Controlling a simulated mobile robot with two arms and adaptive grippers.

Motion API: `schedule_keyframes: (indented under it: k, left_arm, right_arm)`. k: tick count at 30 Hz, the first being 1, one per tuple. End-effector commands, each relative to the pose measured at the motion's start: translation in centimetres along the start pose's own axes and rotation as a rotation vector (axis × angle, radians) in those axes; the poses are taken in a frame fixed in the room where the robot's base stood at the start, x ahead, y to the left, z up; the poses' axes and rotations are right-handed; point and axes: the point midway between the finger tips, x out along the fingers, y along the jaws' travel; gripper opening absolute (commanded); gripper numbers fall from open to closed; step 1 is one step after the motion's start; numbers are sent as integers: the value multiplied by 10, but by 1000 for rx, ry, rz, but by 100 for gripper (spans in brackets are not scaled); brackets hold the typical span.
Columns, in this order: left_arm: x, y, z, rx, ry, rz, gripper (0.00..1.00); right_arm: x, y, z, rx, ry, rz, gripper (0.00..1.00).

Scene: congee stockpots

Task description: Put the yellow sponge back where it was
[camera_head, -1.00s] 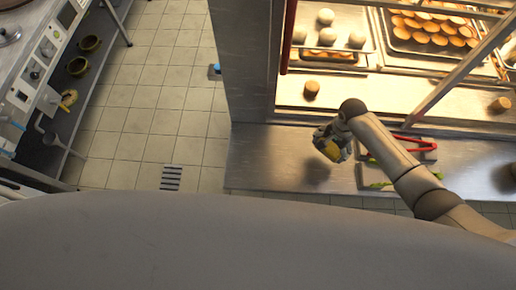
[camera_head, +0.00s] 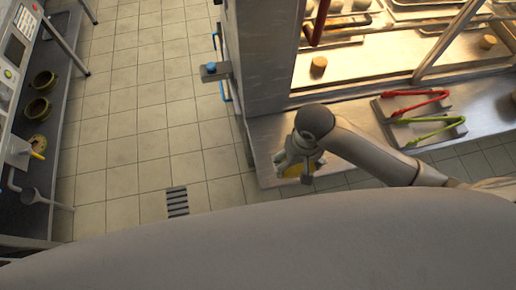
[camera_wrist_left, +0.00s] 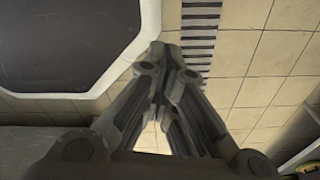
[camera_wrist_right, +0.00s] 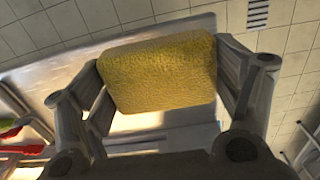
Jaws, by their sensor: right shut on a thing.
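The yellow sponge (camera_wrist_right: 160,72) is a thick rounded block, held crosswise between the two fingers of my right gripper (camera_wrist_right: 158,88) in the right wrist view. In the head view my right gripper (camera_head: 298,162) is over the left end of the steel counter (camera_head: 262,135), and only part of the sponge (camera_head: 292,171) shows under it. The left wrist view shows my left gripper (camera_wrist_left: 166,62) with its fingertips together and nothing between them, above the tiled floor. It is not in the head view.
Red tongs (camera_head: 415,103) and green tongs (camera_head: 430,132) lie on trays on the steel counter, right of my right arm. A lit food cabinet stands behind. At the far left is a workbench with bowls (camera_head: 38,107) on its lower shelf. Tiled floor between is open.

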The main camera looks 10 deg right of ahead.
Motion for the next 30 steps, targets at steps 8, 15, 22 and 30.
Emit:
schedule_keyframes:
  k: [8,15,22,30]
  left_arm:
    - [3,11,-2,2,2,13,0]
    - [5,13,-2,1,3,16,0]
    - [9,7,0,0,2,8,0]
    - [14,5,0,-2,2,5,0]
  right_arm:
    - [9,-4,-22,-18,3,3,62]
    - [29,-12,-67,-18,3,2,62]
    - [57,-18,-100,-17,0,3,62]
    - [87,-22,-124,-18,1,2,62]
